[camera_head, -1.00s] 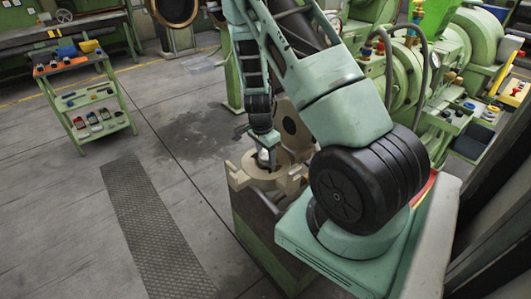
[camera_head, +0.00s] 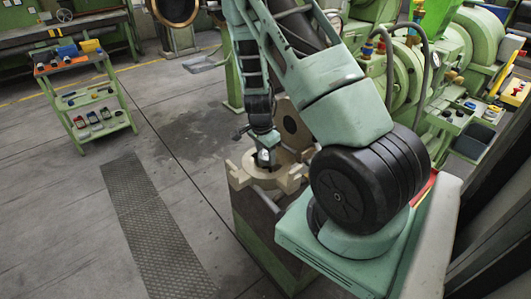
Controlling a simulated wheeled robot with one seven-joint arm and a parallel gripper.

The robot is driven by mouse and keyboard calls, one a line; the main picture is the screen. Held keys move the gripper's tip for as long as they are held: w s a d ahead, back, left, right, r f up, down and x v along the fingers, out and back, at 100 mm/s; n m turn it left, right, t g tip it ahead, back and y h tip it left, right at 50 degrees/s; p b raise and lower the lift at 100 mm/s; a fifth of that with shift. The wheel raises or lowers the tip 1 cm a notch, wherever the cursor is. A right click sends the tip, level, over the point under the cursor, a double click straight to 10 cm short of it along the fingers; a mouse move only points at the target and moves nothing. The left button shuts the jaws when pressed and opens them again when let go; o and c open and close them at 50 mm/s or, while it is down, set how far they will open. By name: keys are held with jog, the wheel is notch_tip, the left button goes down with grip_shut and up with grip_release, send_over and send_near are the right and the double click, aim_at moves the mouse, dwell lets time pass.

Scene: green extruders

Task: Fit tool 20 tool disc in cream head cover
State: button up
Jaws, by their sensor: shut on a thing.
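The cream head cover (camera_head: 240,177) is a notched, ring-like piece on top of a green and dark stand. An upright cream part with a round dark opening (camera_head: 289,123) stands at its back. My gripper (camera_head: 264,158) points down over the middle of the cover, with its tip at or just inside the ring. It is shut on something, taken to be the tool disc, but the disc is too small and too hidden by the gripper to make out. I cannot tell whether the disc touches the cover.
Green machinery with pipes and gauges (camera_head: 400,70) stands close on the right. A green tool cart (camera_head: 105,128) stands at the left, with bins and small tools on it. A dark textured floor mat (camera_head: 150,230) lies left of the stand. The floor between cart and stand is clear.

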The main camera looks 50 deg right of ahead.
jog(key=shift+f+b, duration=0.7)
jog(key=shift+f, duration=0.3)
jog(key=shift+f+b, duration=0.3)
jog(key=shift+f, duration=0.05)
jog(key=shift+f+b, duration=0.6)
jog(key=shift+f, duration=0.1)
jog(key=shift+f, duration=0.1)
dwell(0.4)
jog(key=o, duration=1.1)
jog(key=shift+o, duration=0.2)
